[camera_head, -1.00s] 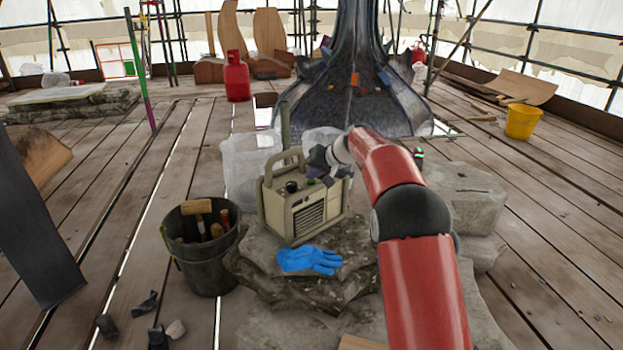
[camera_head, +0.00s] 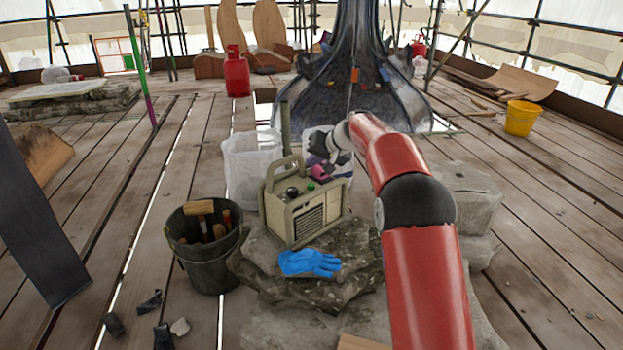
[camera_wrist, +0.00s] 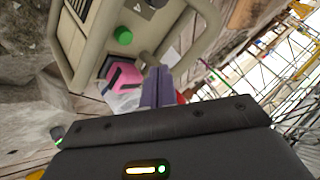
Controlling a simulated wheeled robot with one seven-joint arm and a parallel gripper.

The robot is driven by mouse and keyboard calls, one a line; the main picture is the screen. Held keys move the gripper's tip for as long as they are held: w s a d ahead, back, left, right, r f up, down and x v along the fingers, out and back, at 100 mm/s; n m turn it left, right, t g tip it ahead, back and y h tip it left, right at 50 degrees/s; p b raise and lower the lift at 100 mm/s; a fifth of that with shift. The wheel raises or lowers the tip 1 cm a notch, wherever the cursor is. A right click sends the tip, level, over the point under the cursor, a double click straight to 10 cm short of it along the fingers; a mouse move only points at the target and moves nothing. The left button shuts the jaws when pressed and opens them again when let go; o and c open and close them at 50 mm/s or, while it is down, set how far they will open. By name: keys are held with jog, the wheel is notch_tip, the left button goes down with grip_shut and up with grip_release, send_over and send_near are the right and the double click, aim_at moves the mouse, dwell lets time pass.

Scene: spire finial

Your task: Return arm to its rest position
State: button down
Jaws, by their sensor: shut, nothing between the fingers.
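My red arm reaches forward from the lower right in the head view. My gripper (camera_head: 320,166) is just behind and above the right end of a beige radio-like box (camera_head: 303,212), partly hidden by my wrist. In the wrist view my purple fingers (camera_wrist: 158,88) are together with nothing held between them. The box's body, handle and green button (camera_wrist: 123,36) fill the upper part of that view, close to the fingertips. Whether the fingers touch the handle, I cannot tell. A pink and black item (camera_wrist: 123,77) shows beside the fingers.
The box stands on stacked stone slabs (camera_head: 300,283) with a blue glove (camera_head: 309,263) in front. A black tool bucket (camera_head: 207,250) stands left, translucent tubs (camera_head: 246,168) behind. A dark flared spire (camera_head: 350,95) rises beyond. The plank floor is open at right, towards a yellow bucket (camera_head: 521,118).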

jog(key=s+d+r+h, duration=0.1)
jog(key=s+d+r, duration=0.2)
jog(key=s, duration=0.6)
jog(key=s+d+r+h, duration=0.1)
jog(key=s+d+r, duration=0.25)
jog(key=s, duration=0.45)
jog(key=s+d+r+h, duration=0.15)
jog(key=s+r, duration=0.25)
jog(key=s, duration=0.5)
jog(key=s+d+f+h, duration=0.1)
jog(key=s+d+f, duration=0.1)
jog(key=s, duration=0.6)
jog(key=s+d+f+h, duration=0.1)
jog(key=s+d+f, duration=0.2)
jog(key=s, duration=0.5)
jog(key=s+d+f+h, duration=0.1)
jog(key=s+f, duration=0.3)
jog(key=s, duration=0.5)
jog(key=shift+d+g, duration=0.3)
jog(key=shift+d, duration=0.35)
